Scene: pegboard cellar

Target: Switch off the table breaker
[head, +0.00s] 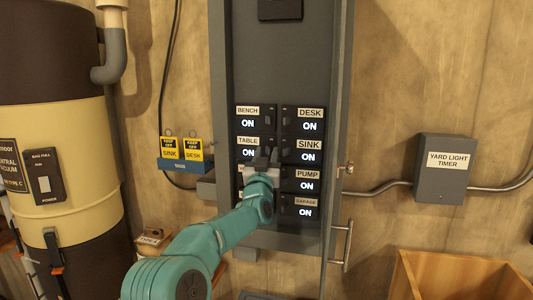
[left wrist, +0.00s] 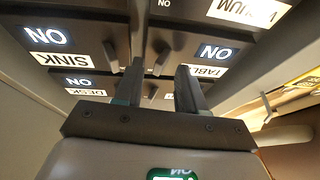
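The table breaker (head: 247,147) is in the left column of the grey panel, second row in the head view, and its display reads ON. In the left wrist view, which sees the labels upside down, its TABLE label (left wrist: 207,71) and lit ON are right of the fingers. A dark switch lever (left wrist: 161,59) in that row shows between the fingertips. My left gripper (head: 263,160) is at the breaker's lower right; it also shows in the left wrist view (left wrist: 160,72), fingers apart and empty. Contact with the lever cannot be told. My right gripper is out of view.
BENCH (head: 247,118) is directly above; DESK (head: 303,119), SINK (head: 303,150), PUMP (head: 303,181) and GARAGE (head: 303,207) line the right column, all ON. My arm partly hides the lower left breakers.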

